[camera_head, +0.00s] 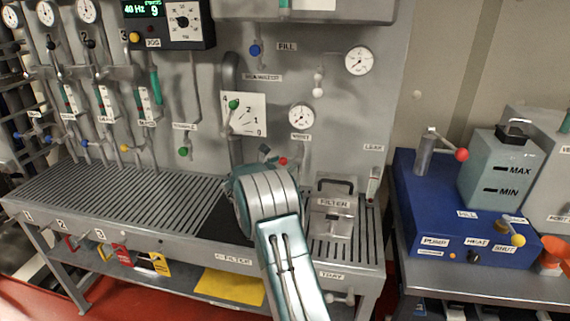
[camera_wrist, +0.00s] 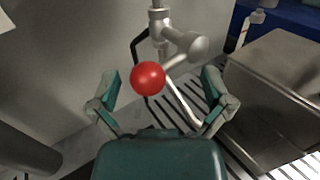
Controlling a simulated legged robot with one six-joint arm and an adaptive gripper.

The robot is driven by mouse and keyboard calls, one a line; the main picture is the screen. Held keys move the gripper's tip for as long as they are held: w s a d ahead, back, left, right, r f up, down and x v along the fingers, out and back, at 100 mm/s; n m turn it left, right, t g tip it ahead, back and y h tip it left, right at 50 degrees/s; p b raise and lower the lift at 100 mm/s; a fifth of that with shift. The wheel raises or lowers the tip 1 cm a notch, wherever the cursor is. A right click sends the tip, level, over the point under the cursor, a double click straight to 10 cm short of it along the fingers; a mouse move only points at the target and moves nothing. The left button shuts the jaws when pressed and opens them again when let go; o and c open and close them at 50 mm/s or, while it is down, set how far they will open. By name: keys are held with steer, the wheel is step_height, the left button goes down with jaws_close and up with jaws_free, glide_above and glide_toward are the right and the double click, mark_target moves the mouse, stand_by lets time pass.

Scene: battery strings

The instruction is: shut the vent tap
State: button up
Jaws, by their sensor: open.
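A tap with a red ball on its lever, which I take to be the vent tap, is on the grey panel. In the head view its red ball (camera_head: 283,160) shows just above my arm, below a small label that is hard to read. In the wrist view the red ball (camera_wrist: 148,78) appears between the two teal fingers of my gripper (camera_wrist: 159,80), which is open. A metal pipe and a rounded grey end (camera_wrist: 198,47) are behind the ball. I cannot tell whether a finger touches it. My arm hides part of the area below the tap in the head view.
A metal FILTER box (camera_head: 333,205) stands on the slotted bench right of my arm. A gauge (camera_head: 301,117) is above the tap. Another lever with a red ball (camera_head: 461,154) is on the blue unit (camera_head: 420,205) at right. The slotted bench (camera_head: 120,195) at left is clear.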

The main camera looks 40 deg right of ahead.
steer(key=c, duration=0.9)
steer(key=shift+a, duration=0.1)
steer(key=c, duration=0.3)
steer(key=shift+r+m, duration=0.35)
steer(key=shift+m, duration=0.05)
steer(key=shift+c, duration=0.2)
steer(key=shift+r+m+y, duration=0.3)
steer(key=shift+m+y, duration=0.3)
steer(key=shift+m, duration=0.1)
steer(key=o, duration=1.2)
steer(key=shift+d, duration=0.25)
steer(key=shift+o, duration=0.2)
steer(key=shift+s+d+r, duration=0.1)
steer(key=shift+s, duration=0.05)
steer(key=shift+f, duration=0.2)
